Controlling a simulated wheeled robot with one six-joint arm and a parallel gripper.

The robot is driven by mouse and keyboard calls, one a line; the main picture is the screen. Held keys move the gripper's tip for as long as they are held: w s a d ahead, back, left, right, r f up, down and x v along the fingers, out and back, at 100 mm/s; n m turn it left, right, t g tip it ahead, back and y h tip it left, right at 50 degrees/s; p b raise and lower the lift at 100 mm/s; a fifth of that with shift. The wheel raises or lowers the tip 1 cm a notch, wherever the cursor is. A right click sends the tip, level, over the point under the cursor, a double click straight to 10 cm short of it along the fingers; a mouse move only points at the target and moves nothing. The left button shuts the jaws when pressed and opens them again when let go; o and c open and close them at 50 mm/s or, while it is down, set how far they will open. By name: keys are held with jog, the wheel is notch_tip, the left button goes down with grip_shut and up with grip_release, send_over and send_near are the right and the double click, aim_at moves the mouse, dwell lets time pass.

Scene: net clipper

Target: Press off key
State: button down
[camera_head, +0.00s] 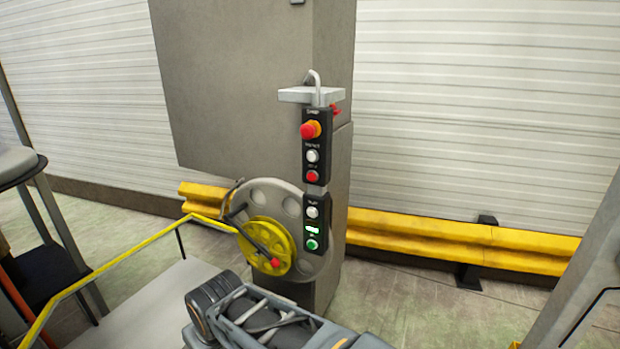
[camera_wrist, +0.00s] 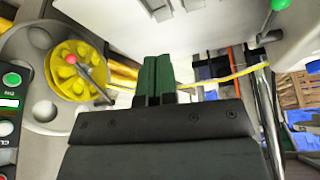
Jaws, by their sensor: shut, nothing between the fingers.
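A narrow black control panel (camera_head: 314,185) stands upright on the grey machine column in the head view. From top to bottom it carries a red mushroom button on an orange base (camera_head: 310,130), a white button (camera_head: 312,156), a red button (camera_head: 312,176), a second white button (camera_head: 312,212), a small lit display (camera_head: 312,229) and a green button (camera_head: 312,244). The labels are too small to read surely, so I cannot tell which is the off key. My gripper (camera_wrist: 158,76) is shut and empty, with green-padded fingers together, apart from the panel. The panel's green button also shows at the wrist view's left edge (camera_wrist: 12,79).
A yellow wheel (camera_head: 267,246) with a red-knobbed crank sits left of the panel. A yellow handrail (camera_head: 120,262) runs beside a grey platform. A yellow guard rail (camera_head: 420,238) lines the wall behind. A white shelf (camera_head: 305,95) juts out above the panel.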

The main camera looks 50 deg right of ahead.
aim_at(312, 177)
jog(key=w+d+r+m+t+h, duration=0.1)
jog(key=w+d+r+t+h, duration=0.15)
jog(key=w+d+t, duration=0.35)
jog(key=w+d+r+t+h, duration=0.15)
jog(key=w+d+r, duration=0.25)
jog(key=d, duration=0.4)
jog(key=s+d+r+t+h, duration=0.3)
jog(key=d+r+t+h, duration=0.3)
jog(key=d+r, duration=0.4)
jog(key=shift+d+h+p, duration=0.4)
jog(key=shift+d+h, duration=0.3)
jog(key=shift+d, duration=1.15)
jog(key=shift+d+r, duration=0.1)
jog(key=shift+w+d+p, duration=0.2)
jog(key=shift+w+d, duration=0.15)
jog(key=shift+d, duration=1.05)
jog(key=shift+w+d+p, duration=0.2)
jog(key=shift+w+d, duration=0.1)
jog(key=shift+d, duration=1.05)
jog(key=shift+w+d+p, duration=0.2)
jog(key=shift+w+d, duration=0.15)
jog(key=shift+d, duration=1.05)
